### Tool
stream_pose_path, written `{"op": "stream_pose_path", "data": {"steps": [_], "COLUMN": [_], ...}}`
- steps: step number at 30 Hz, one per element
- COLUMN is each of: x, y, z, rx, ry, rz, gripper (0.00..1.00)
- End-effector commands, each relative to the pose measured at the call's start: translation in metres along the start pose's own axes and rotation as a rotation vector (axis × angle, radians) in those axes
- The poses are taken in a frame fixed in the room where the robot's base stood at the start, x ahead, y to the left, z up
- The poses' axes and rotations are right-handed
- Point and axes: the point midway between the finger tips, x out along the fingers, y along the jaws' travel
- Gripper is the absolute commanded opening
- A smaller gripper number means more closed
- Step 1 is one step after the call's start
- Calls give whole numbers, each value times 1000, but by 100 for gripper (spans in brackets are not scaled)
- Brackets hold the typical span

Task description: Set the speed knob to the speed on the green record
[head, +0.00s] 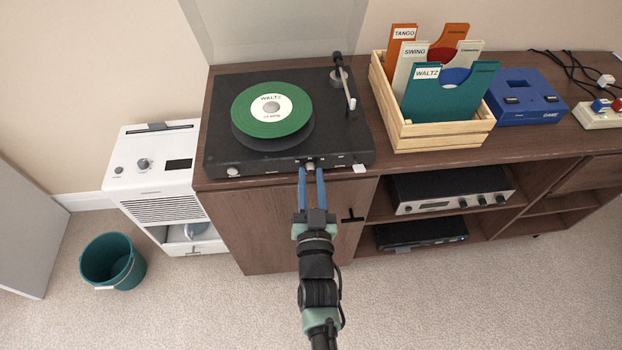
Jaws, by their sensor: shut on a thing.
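A black record player (225,133) with its clear lid raised stands on the brown cabinet. A green record (292,118) lies on the platter; its white label reads "WALTZ" with a smaller line that is too small to read for sure. The speed knob (310,165) is at the player's front edge, right of centre, with small marks beside it. My gripper (311,170) reaches it from the front, its two blue fingers shut on the knob from both sides. The knob's pointer and setting cannot be made out. The tonearm (345,88) rests at the platter's right side.
A wooden crate (440,137) with sleeves marked TANGO, SWING and WALTZ stands right of the player. Further right are a blue box (525,97) and a small switch unit (600,115). A white appliance (150,195) and a teal bin (112,262) stand at left.

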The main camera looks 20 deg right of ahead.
Motion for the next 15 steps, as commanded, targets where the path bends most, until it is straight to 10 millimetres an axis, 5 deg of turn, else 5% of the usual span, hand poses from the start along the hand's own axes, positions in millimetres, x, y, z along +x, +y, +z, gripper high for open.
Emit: {"op": "stream_pose_path", "data": {"steps": [15], "x": [-1], "y": [1], "z": [1], "rx": [-61], "ry": [0], "rz": [-4], "gripper": [0]}}
